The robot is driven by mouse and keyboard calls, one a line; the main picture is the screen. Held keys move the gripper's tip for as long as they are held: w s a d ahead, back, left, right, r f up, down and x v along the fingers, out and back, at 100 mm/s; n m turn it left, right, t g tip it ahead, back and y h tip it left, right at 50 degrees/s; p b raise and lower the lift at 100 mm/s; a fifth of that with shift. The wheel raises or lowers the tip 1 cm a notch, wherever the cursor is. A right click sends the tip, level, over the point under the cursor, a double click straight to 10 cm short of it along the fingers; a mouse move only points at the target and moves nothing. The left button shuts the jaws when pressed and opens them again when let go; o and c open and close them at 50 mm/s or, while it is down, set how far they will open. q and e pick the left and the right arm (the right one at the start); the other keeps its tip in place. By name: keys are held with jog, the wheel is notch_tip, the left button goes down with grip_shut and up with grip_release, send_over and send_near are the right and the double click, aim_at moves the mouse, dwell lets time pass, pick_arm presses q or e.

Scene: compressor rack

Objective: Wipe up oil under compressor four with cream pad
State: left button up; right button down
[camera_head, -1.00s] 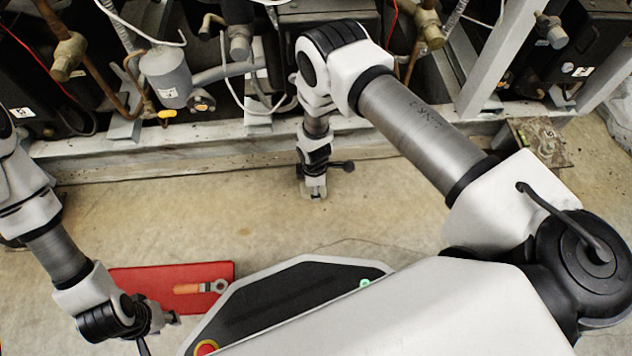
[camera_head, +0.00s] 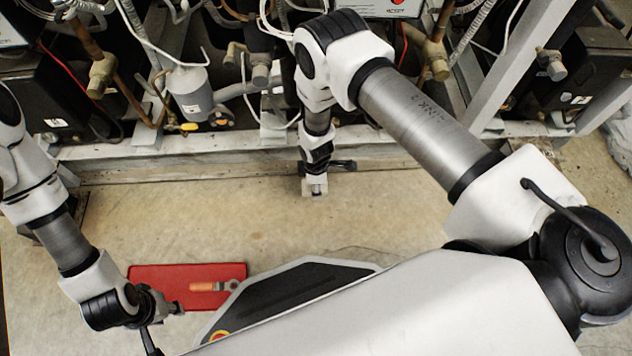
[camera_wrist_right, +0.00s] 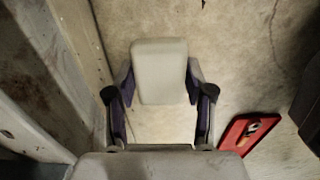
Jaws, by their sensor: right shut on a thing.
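The cream pad (camera_wrist_right: 160,70) shows in the right wrist view as a pale rounded block. My right gripper (camera_wrist_right: 160,92) is shut on it, with a finger at each side. In the head view my right gripper (camera_head: 314,188) points down at the floor just in front of the rack's bottom rail. The pad is small there, and I cannot tell whether it touches the floor. My left gripper (camera_head: 172,308) hangs beside the red mat at lower left; its jaws are too small to read. I cannot make out a clear oil patch, or which compressor is number four.
The compressor rack (camera_head: 240,140) runs across the back with pipes, valves and black compressors (camera_head: 60,95). A red mat (camera_head: 150,275) with an orange-handled tool (camera_head: 215,286) lies on the floor at left. Bare concrete (camera_head: 200,220) lies between the mat and rack.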

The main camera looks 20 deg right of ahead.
jog(key=shift+r, duration=0.1)
notch_tip(320, 180, up, 8)
jog(key=p, duration=0.8)
jog(key=shift+r+p, duration=0.1)
jog(key=shift+p, duration=0.2)
jog(key=shift+f, duration=0.2)
